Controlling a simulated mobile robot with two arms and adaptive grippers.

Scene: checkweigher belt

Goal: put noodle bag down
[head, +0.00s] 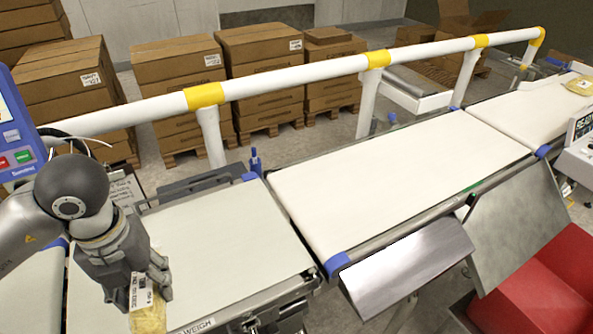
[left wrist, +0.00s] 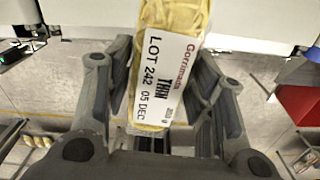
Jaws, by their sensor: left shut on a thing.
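The noodle bag is a yellow packet with a white label; it shows in the head view (head: 148,316) and in the left wrist view (left wrist: 165,75). The label reads LOT 242, 05 DEC, THIN. My left gripper (head: 148,285) is shut on the noodle bag, with a finger on either side of it in the left wrist view (left wrist: 160,95). My right gripper is not in view.
A long white belt (head: 390,175) continues to the right, with a yellow bag (head: 578,86) at its far end. A white guard rail (head: 290,75) with yellow joints runs behind. A metal chute (head: 405,265) and a red bin (head: 545,295) are at the front right. Stacked cartons (head: 180,80) stand behind.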

